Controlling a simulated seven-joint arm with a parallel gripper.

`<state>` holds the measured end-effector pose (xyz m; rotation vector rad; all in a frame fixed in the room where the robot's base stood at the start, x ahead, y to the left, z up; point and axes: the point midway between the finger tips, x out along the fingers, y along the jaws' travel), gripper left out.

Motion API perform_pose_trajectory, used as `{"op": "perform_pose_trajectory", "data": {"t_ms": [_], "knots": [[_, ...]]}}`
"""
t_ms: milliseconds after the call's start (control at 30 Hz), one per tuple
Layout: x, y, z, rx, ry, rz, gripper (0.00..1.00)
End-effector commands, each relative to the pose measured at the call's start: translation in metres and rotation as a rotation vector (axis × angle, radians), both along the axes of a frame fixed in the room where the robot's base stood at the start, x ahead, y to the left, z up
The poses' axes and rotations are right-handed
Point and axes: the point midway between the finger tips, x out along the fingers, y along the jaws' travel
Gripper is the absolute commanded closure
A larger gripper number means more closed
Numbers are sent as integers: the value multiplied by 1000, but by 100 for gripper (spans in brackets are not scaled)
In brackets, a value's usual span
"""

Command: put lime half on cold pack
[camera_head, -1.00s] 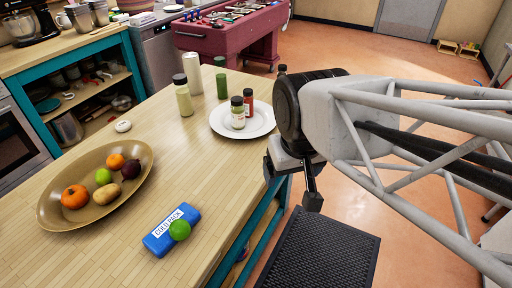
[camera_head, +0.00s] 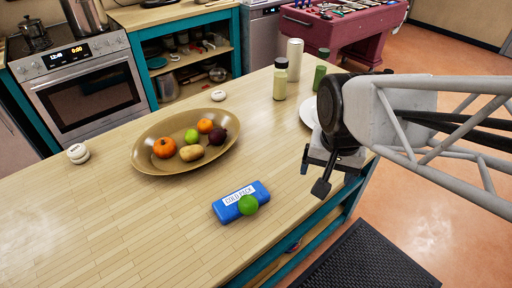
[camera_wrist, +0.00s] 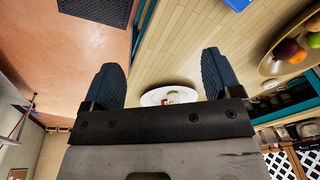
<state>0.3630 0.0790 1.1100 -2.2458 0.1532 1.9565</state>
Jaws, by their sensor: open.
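The cold pack (camera_head: 229,206) is a blue slab with a white label, lying flat on the wooden counter near its front edge. The green lime half (camera_head: 248,205) rests at the cold pack's front right part and overlaps it in view; the head view does not clearly show whether it also touches the counter. My gripper (camera_head: 313,174) hangs over the counter's right edge, right of the cold pack and apart from it. In the wrist view, its two fingers (camera_wrist: 161,85) are wide apart with nothing between them. A corner of the cold pack (camera_wrist: 238,4) shows at the top there.
A brown oval bowl (camera_head: 150,169) with several fruits and a potato stands left of the cold pack. A white plate (camera_head: 307,115) lies behind my gripper, partly hidden. Bottles (camera_head: 280,80) stand at the back. The counter (camera_head: 130,235) is clear in front and left.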

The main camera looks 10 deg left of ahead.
Motion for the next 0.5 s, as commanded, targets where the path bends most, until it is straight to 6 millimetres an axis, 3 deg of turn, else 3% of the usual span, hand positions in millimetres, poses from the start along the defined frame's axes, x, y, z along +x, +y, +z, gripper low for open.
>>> {"op": "perform_pose_trajectory", "data": {"t_ms": [500], "knots": [[19, 99, -42, 9, 93, -149, 16]]}}
